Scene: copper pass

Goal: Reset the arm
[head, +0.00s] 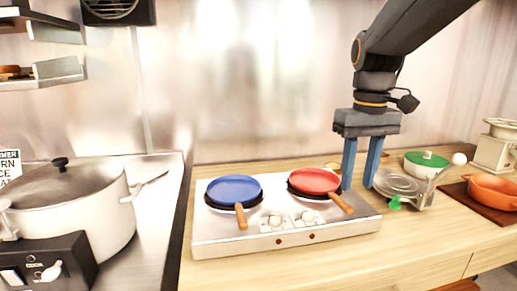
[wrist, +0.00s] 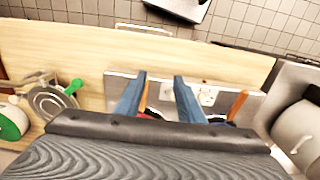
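My gripper (head: 361,186) points down at the back of the wooden counter, just right of the red pan. Its two blue fingers are apart with nothing between them in the head view. In the wrist view the gripper (wrist: 160,84) also shows spread fingers, in front of the stove's front edge and knobs. The arm comes in from the upper right of the head view.
A two-burner stove (head: 290,240) carries a blue pan (head: 234,189) and a red pan (head: 315,181). A large lidded pot (head: 75,205) stands left. The counter's front strip is clear.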

